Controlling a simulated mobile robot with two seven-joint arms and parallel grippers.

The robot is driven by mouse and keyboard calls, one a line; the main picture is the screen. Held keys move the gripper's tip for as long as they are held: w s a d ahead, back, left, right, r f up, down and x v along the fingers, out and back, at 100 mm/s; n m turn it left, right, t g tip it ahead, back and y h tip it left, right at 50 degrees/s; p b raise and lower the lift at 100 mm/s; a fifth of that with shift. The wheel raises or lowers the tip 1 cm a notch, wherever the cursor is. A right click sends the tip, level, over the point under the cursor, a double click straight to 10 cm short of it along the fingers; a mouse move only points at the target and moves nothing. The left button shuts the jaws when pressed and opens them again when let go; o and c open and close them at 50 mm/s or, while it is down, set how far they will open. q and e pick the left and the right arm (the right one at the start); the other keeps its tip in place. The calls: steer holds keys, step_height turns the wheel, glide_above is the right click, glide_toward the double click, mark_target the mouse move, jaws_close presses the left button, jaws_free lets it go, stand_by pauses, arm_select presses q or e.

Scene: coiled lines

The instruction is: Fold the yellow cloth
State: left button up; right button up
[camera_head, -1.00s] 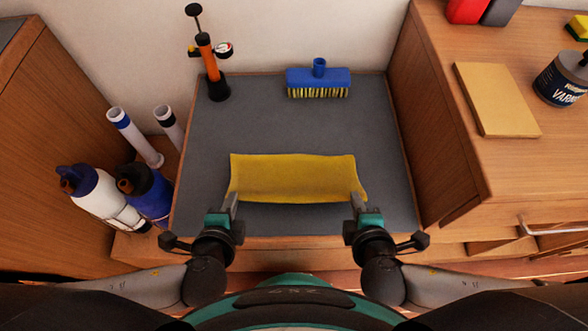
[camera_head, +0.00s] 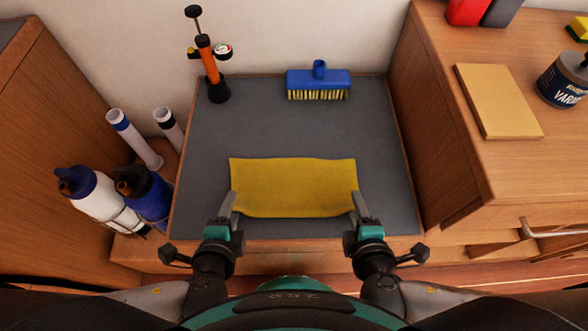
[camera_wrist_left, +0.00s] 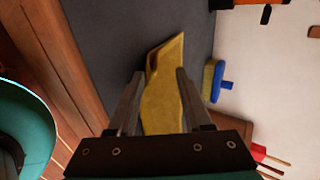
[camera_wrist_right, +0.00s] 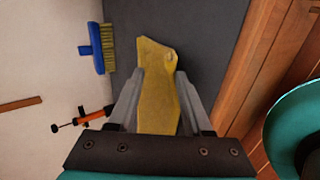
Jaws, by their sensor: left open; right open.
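The yellow cloth (camera_head: 293,186) lies on the grey work surface as a wide band, its near edge toward me. My left gripper (camera_head: 228,204) is at its near left corner and my right gripper (camera_head: 360,204) at its near right corner. In the left wrist view the cloth (camera_wrist_left: 163,100) runs between the open fingers of the left gripper (camera_wrist_left: 155,88), with one edge curled. In the right wrist view the cloth (camera_wrist_right: 157,85) lies between the open fingers of the right gripper (camera_wrist_right: 158,88). Neither gripper is closed on it.
A blue brush (camera_head: 318,82) and an orange pump (camera_head: 210,68) stand at the back of the grey surface (camera_head: 270,125). Bottles (camera_head: 98,200) stand to the left. A wooden cabinet (camera_head: 450,130) rises on the right. The middle behind the cloth is clear.

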arm_select(q)
steer(key=shift+o, duration=0.2)
steer(key=s+r, duration=0.6)
steer(key=r, duration=0.3)
arm_select(e)
steer(key=shift+o, duration=0.2)
steer(key=s+r, duration=0.6)
steer(key=r, duration=0.3)
